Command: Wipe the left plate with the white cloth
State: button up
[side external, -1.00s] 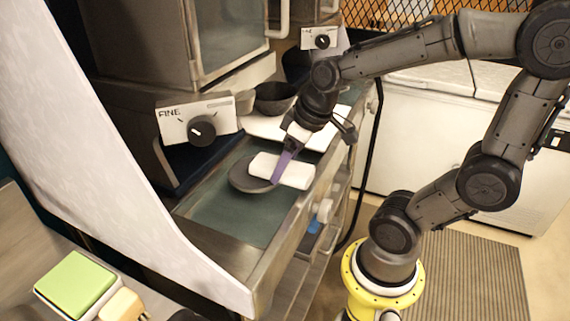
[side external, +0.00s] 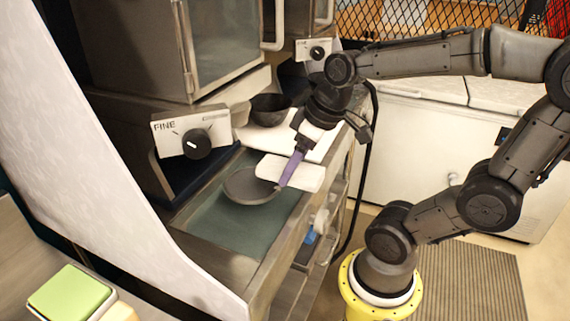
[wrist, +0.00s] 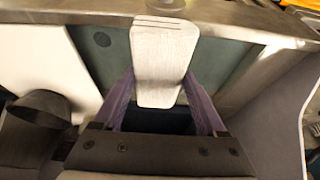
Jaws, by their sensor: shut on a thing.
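The white cloth (side external: 306,176) is a flat, pale block held between the purple fingers of my gripper (side external: 284,183). It also shows in the wrist view (wrist: 166,62), with a finger on each side. A round dark grey plate (side external: 246,187) lies on the green surface, left of the cloth. The cloth sits at the plate's right edge, and most of the plate's top shows. I cannot tell whether the cloth touches the plate. No second plate can be made out.
A dark bowl (side external: 270,107) stands on a white board (side external: 262,138) behind the plate. A machine with a FINE dial (side external: 192,143) stands to the left. A slanted white panel (side external: 95,150) borders the near left. The green surface (side external: 225,227) in front of the plate is clear.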

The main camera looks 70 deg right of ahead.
aim_at(319, 174)
jog(key=shift+s+r, duration=0.2)
jog(key=shift+s, duration=0.85)
jog(key=shift+s+r, duration=0.25)
jog(key=shift+s, duration=0.75)
jog(key=shift+s+r, duration=0.2)
jog(key=shift+s, duration=0.85)
